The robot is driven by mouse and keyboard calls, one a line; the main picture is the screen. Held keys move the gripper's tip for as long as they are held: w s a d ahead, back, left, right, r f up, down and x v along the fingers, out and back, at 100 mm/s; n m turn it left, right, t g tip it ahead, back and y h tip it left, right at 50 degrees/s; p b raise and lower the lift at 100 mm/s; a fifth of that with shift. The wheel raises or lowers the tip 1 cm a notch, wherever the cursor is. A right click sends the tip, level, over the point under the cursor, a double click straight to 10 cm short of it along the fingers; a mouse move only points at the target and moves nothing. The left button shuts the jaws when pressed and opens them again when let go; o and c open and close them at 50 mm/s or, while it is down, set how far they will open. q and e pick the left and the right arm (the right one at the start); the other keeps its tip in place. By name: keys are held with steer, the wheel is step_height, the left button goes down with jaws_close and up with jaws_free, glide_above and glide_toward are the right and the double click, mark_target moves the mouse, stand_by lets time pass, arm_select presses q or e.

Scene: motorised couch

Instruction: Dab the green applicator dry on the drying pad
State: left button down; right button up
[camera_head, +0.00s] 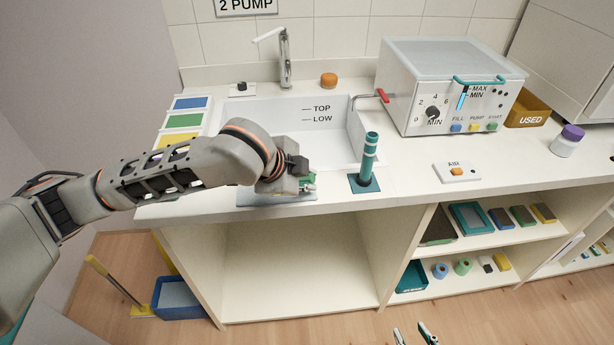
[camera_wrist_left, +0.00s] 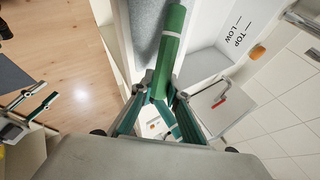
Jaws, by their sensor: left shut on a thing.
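My left gripper (camera_head: 300,180) is low over the counter's front edge, in front of the sink. It is shut on the green applicator (camera_wrist_left: 173,45), a green cylinder with a pale band in the left wrist view. In the head view only a small green part (camera_head: 307,180) shows beside the fingers. The grey-blue drying pad (camera_head: 250,197) lies under the gripper, mostly covered by it; a grey surface (camera_wrist_left: 146,25) beside the applicator appears to be this pad. I cannot tell whether they touch. My right gripper (camera_head: 415,335) is open and empty at the bottom edge.
A teal banded post (camera_head: 369,158) stands on a blue base close right of the left gripper. The sink (camera_head: 340,150) lies behind. Colored pads (camera_head: 184,121) lie left, a pump box (camera_head: 440,90) right. Counter space is free around the AIR button (camera_head: 457,172).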

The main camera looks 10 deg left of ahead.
arm_select(q)
steer(key=shift+f, duration=0.15)
stand_by(0.6)
steer(key=shift+s+f+p, duration=0.1)
steer(key=shift+f+p, duration=0.1)
steer(key=shift+p, duration=0.5)
stand_by(1.1)
stand_by(0.5)
step_height(320, 180, up, 3)
steer(key=p, duration=0.3)
steer(key=shift+r, duration=2.6)
